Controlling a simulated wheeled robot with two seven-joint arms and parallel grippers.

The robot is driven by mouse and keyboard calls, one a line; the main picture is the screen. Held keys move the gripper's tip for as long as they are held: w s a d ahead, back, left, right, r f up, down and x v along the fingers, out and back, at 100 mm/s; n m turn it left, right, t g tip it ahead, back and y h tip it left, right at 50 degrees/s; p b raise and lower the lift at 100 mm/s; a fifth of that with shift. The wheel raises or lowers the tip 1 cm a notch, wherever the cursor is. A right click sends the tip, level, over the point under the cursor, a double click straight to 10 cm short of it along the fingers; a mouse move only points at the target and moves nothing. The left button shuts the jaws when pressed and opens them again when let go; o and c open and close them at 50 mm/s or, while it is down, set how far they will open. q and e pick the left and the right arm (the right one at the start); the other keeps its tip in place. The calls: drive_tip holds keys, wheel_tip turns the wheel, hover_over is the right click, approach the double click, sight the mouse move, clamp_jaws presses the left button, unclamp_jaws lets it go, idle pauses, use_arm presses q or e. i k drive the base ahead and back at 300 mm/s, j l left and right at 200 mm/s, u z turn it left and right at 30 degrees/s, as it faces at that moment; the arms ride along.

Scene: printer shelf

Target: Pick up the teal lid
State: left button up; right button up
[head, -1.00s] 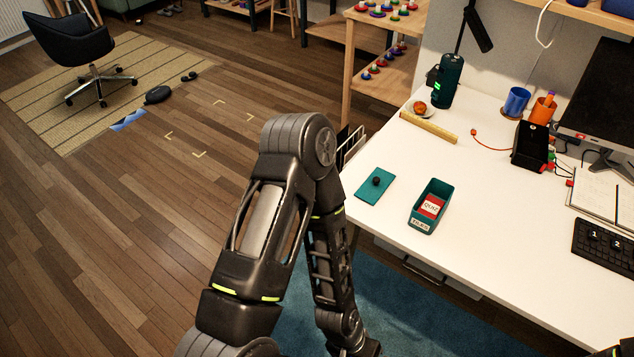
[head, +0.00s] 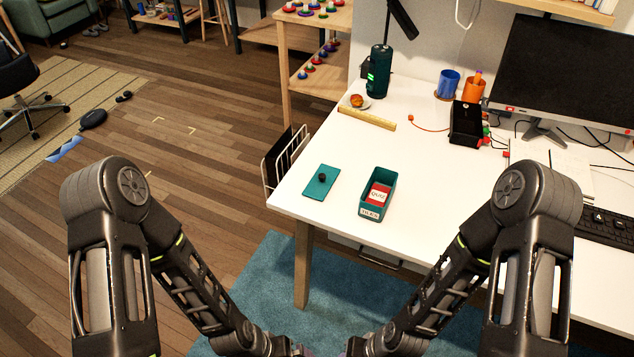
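The teal lid (head: 314,187) lies flat near the left edge of the white desk, with a small dark knob on top. To its right stands the open teal box (head: 371,208), with a red and white labelled item inside and a label on its front. Both my arms reach down in front of the desk. My grippers are at or below the bottom edge of the head view, and their fingers do not show. Neither arm touches the lid or the box.
The white desk (head: 430,160) is clear around the lid and box. Behind them lie a wooden ruler (head: 367,118) and a plate with an orange-brown item. A black holder (head: 466,122), monitor (head: 565,75) and keyboard (head: 605,222) occupy the right. A wire rack (head: 284,160) stands beside the desk's left edge.

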sight(321, 182)
drive_tip(key=i+l, duration=0.3)
drive_tip(key=i+l+u, duration=0.15)
drive_tip(key=u, duration=0.15)
drive_tip(key=l+u, duration=0.1)
drive_tip(key=u, duration=1.25)
